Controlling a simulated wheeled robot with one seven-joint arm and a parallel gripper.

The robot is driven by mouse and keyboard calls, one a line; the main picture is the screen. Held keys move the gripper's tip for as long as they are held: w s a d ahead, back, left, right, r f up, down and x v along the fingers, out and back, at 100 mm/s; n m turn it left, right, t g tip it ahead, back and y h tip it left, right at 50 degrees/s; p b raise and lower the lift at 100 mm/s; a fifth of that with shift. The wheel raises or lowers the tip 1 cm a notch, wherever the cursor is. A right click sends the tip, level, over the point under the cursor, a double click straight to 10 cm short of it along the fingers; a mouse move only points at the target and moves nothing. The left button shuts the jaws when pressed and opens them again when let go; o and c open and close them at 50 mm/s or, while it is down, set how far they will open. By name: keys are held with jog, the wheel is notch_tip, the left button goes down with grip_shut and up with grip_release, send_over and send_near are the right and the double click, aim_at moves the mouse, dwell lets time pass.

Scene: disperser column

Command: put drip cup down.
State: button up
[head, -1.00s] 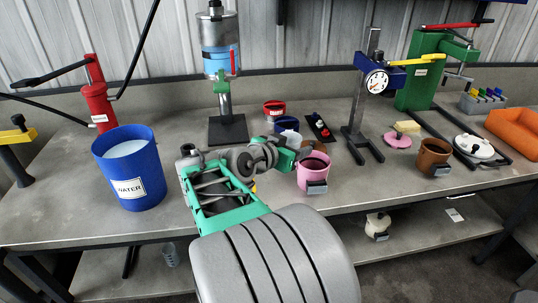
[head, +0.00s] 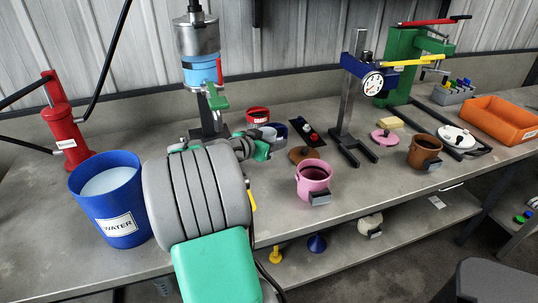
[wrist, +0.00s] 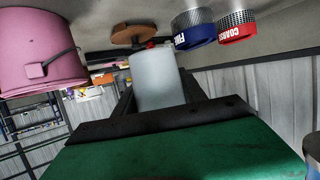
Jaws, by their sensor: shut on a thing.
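My gripper (head: 262,147) is shut on a plain pale grey cup, which I take to be the drip cup (wrist: 155,78). In the wrist view the cup stands between the dark fingers. My arm hides part of the area. I cannot tell whether the cup touches the bench.
A pink pot (head: 313,180) and a brown lid (head: 303,154) are right of my gripper. The red coarse sieve (head: 258,116) and blue fine sieve (head: 281,127) stand behind it. A blue water bucket (head: 118,205) is left.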

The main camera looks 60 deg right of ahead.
send_over(271, 163)
jog(key=f, duration=0.5)
jog(key=shift+a+f, duration=0.1)
jog(key=shift+a, duration=0.1)
jog(key=shift+d+f+b, duration=0.1)
jog(key=shift+f+b, duration=0.3)
jog(key=shift+f, duration=1.4)
jog(key=o, duration=1.3)
jog(key=shift+r, duration=0.1)
jog(key=shift+r+p, duration=0.25)
jog(key=shift+p, duration=0.15)
jog(key=v, duration=1.2)
jog(key=shift+f, duration=0.1)
